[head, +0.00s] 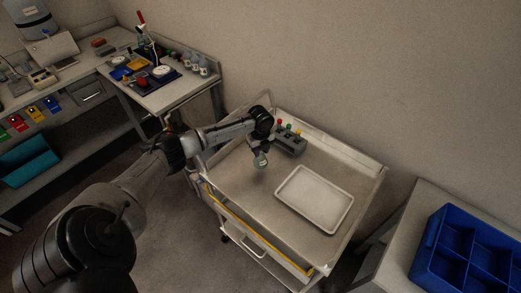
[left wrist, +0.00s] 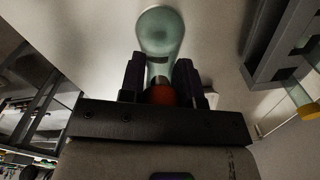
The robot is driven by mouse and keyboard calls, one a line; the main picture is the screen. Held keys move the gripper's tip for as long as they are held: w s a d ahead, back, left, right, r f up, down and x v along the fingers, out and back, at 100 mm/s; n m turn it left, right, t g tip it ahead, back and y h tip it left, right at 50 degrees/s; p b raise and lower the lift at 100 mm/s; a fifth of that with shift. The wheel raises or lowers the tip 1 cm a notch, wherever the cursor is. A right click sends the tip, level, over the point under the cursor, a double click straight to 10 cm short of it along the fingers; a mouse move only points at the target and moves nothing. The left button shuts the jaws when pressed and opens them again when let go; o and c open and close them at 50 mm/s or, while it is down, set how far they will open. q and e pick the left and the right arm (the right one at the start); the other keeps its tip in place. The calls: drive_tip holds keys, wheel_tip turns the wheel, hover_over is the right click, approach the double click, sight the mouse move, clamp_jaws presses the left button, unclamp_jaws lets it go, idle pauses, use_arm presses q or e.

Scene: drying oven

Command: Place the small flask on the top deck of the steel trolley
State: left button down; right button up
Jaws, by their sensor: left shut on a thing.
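The small flask (left wrist: 160,32) is pale green glass with a red-orange stopper (left wrist: 161,94). In the left wrist view its neck sits between the two dark fingers of my left gripper (left wrist: 160,78), which is shut on it. In the head view the flask (head: 261,160) hangs below my left gripper (head: 261,146), over the top deck of the steel trolley (head: 238,178). I cannot tell whether its base touches the deck. My right gripper is not in view.
A white tray (head: 315,199) lies on the deck, right of the flask. A grey rack with coloured caps (head: 289,142) stands behind it. Bare deck lies left and front of the tray. A blue divided crate (head: 470,250) is at right; a cluttered bench (head: 160,95) is at back left.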

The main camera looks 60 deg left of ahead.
use_arm(q)
drive_tip(key=c, duration=0.8)
unclamp_jaws()
